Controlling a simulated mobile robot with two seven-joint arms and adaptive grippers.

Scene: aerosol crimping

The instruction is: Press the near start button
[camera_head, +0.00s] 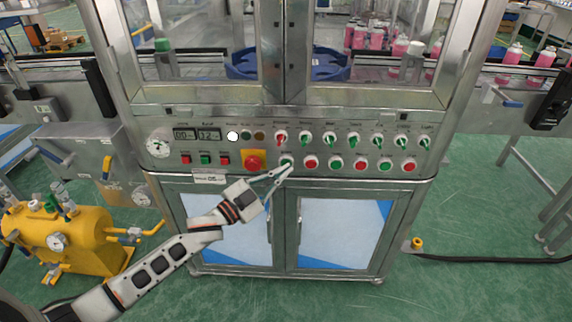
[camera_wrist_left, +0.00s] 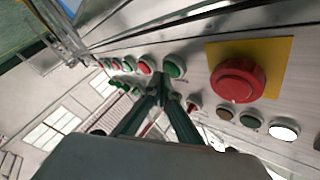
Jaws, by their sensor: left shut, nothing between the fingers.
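A row of green and red push buttons runs along the lower part of the machine's control panel (camera_head: 435,160). The leftmost green button (camera_head: 287,160) is right of the emergency stop; it also shows in the left wrist view (camera_wrist_left: 175,66). Its label is too small to read. My left gripper (camera_head: 287,170) is shut and empty, its tips at the lower edge of that green button in the head view. In the left wrist view its fingertips (camera_wrist_left: 163,92) meet in front of the panel close to the button. I cannot tell whether they touch it. My right gripper is not in view.
A red emergency stop (camera_head: 253,161) on a yellow plate sits beside the green button. A red button (camera_head: 311,162) is on its other side. Selector switches (camera_head: 306,139) line the row above. Cabinet doors (camera_head: 340,232) lie below. A yellow tank (camera_head: 65,235) stands left.

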